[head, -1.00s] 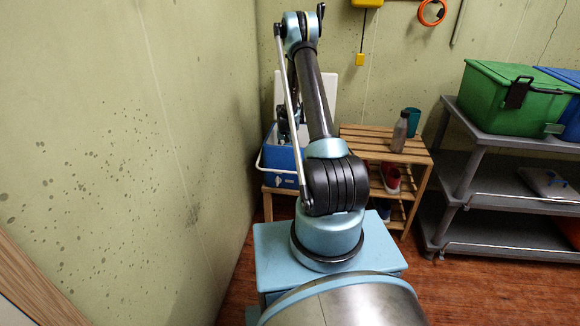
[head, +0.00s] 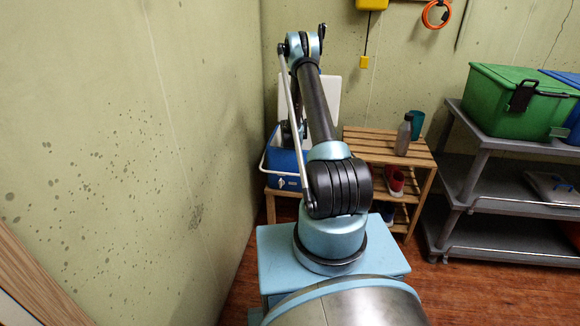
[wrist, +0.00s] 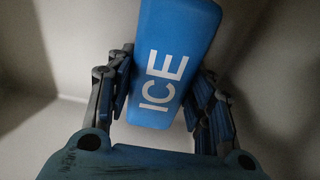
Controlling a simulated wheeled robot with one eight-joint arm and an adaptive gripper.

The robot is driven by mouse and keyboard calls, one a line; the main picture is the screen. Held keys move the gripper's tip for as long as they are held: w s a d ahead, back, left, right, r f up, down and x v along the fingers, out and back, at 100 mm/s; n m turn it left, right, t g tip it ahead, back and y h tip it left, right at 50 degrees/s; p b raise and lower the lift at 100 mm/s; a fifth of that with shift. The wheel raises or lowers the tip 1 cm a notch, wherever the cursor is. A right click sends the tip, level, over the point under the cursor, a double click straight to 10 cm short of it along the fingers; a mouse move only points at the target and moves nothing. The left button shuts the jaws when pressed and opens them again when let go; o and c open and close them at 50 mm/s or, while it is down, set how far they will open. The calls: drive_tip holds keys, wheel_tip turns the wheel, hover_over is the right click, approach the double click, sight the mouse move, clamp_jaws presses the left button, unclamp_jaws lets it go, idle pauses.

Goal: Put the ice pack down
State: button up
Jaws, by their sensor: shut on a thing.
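The ice pack (wrist: 172,50) is a blue block with white "ICE" lettering, seen in the wrist view. My gripper (wrist: 160,98) is shut on it, with a finger on each side. Pale grey-white walls surround the pack, and its far end runs out of the picture. In the head view, the blue cooler (head: 284,168) stands open on the wooden rack, its white lid raised behind. My arm reaches down into the cooler, so the gripper and pack are hidden there. I cannot tell whether the pack touches the cooler floor.
A slatted wooden rack (head: 384,147) holds a grey bottle (head: 404,136) and a teal cup (head: 417,123) right of the cooler. A grey shelf (head: 490,150) with a green bin (head: 515,100) stands further right. The wall (head: 130,150) is close on the left.

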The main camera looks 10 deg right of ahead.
drive_tip(key=shift+f, duration=0.1)
drive_tip(key=o, duration=1.3)
drive_tip(key=s+r, duration=0.4)
drive_tip(key=r, duration=0.6)
drive_tip(key=s+r, duration=0.3)
drive_tip(key=r, duration=0.6)
drive_tip(key=s+r, duration=0.4)
drive_tip(key=r, duration=0.6)
drive_tip(key=s+r+n, duration=0.2)
drive_tip(key=s+r, duration=0.9)
drive_tip(key=s, duration=0.2)
drive_tip(key=s+f+n, duration=0.1)
drive_tip(key=s+f, duration=0.1)
drive_tip(key=s, duration=3)
drive_tip(key=shift+s+n+t, duration=0.3)
drive_tip(key=shift+s+n, duration=0.05)
drive_tip(key=shift+n, duration=0.05)
